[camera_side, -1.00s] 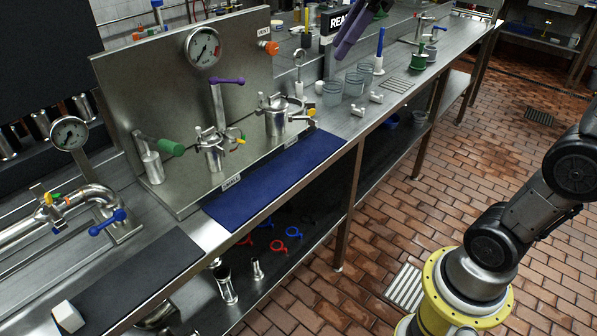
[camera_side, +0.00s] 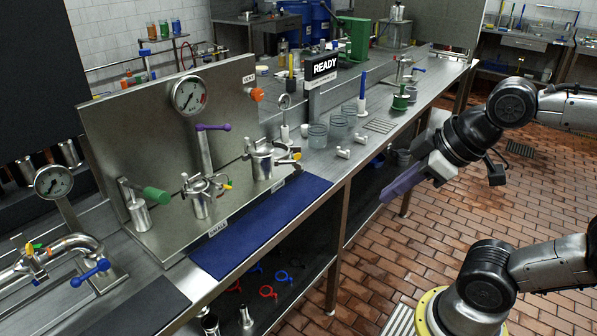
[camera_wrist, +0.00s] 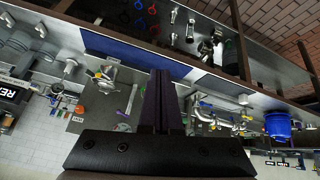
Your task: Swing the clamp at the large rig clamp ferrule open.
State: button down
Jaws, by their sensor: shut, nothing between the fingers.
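Two clamped ferrule rigs stand on the bench before a steel panel. The right one, the bigger-looking large rig (camera_side: 262,165), carries a clamp (camera_side: 287,156) with a yellow-orange tip at its right. It looks closed around the ferrule, though details are small. The smaller rig (camera_side: 200,200) stands to its left, with a yellow-green-tipped clamp. The large rig also shows in the wrist view (camera_wrist: 106,76), left of my fingers. My gripper (camera_side: 386,197) is shut and empty, its purple fingers pointing down-left in front of the bench, well right of both rigs. The fingers (camera_wrist: 161,74) are together in the wrist view.
A blue mat (camera_side: 255,232) lies in front of the rigs. A purple-handled valve (camera_side: 212,127), a gauge (camera_side: 187,95) and a green-handled valve (camera_side: 156,195) stand near the panel. Clear beakers (camera_side: 318,135) and a READY sign (camera_side: 324,67) stand to the right.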

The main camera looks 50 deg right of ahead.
jog(key=w+d+r+n+t, duration=0.1)
jog(key=w+d+r+n, duration=0.2)
jog(key=w, duration=0.7)
jog(key=w+d+r+n+t, duration=0.1)
jog(key=w+d+r+n, duration=0.2)
jog(key=w, duration=0.7)
jog(key=w+d+f+m+g+h, duration=0.1)
jog(key=w+d+f, duration=0.3)
jog(key=d+f, duration=0.15)
jog(key=w+d+f+m, duration=0.1)
jog(key=w+d+f, duration=0.2)
jog(key=d+f, duration=0.3)
jog(key=d+x, duration=0.1)
jog(key=x, duration=0.8)
jog(key=shift+w+d+r, duration=0.2)
jog(key=shift+d+r, duration=0.1)
jog(key=shift+d, duration=0.05)
jog(key=shift+d, duration=0.1)
jog(key=w+d+n+g+y, duration=0.1)
jog(key=w+d+n+y, duration=0.3)
jog(key=w+d+n, duration=0.2)
jog(key=shift+w+d+n+g+y, duration=0.35)
jog(key=shift+d+n, duration=0.75)
jog(key=shift+d, duration=0.7)
